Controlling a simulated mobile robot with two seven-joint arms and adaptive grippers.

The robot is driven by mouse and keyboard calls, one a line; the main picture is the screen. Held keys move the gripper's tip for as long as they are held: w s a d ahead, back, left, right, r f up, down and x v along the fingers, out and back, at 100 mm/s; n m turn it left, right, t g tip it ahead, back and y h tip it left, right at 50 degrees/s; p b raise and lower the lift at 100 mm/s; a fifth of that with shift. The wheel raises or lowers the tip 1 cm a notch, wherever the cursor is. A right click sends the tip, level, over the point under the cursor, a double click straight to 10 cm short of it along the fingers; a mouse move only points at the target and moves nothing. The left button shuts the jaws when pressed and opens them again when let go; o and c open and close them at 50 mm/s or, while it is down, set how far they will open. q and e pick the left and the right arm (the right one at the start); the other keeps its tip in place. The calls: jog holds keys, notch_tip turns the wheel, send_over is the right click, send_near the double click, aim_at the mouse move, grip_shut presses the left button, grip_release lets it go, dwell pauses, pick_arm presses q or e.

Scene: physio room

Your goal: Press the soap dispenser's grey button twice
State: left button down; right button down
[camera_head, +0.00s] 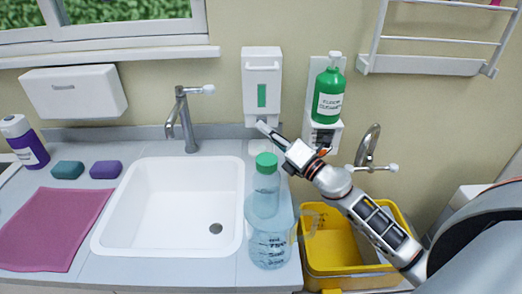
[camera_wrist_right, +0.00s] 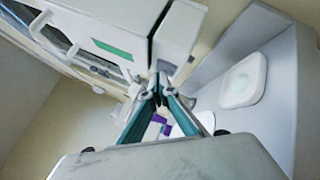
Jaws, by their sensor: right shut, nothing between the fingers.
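The white soap dispenser (camera_head: 262,70) with a green window hangs on the wall behind the sink's right edge. Its white body with the green strip also shows close up in the right wrist view (camera_wrist_right: 95,25). My right gripper (camera_head: 262,127) is shut and empty, its tips just under the dispenser's lower end. In the right wrist view its teal fingers (camera_wrist_right: 160,88) meet close to the dispenser's lower part. I cannot make out the grey button clearly, nor tell whether the fingertips touch it. My left gripper is not in view.
A bottle with a green cap (camera_head: 266,190) and a clear jug (camera_head: 270,248) stand below my right forearm. A green pump bottle (camera_head: 329,95) is on the wall to the right. The sink (camera_head: 130,215) and tap (camera_head: 187,120) are left; a yellow bin (camera_head: 330,265) is below right.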

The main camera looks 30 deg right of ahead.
jog(key=shift+s, duration=0.1)
dwell(0.6)
jog(key=shift+s+a, duration=0.15)
jog(key=shift+s, duration=0.15)
jog(key=shift+s+a, duration=0.1)
jog(key=shift+s+a+p, duration=0.2)
jog(key=shift+s+a, duration=0.2)
jog(key=shift+s, duration=0.45)
jog(key=shift+s+a+p, duration=0.25)
jog(key=shift+s+a, duration=0.2)
jog(key=shift+s, duration=0.45)
jog(key=shift+s+a+p, duration=0.2)
jog(key=shift+s+a, duration=0.2)
jog(key=shift+s, duration=0.45)
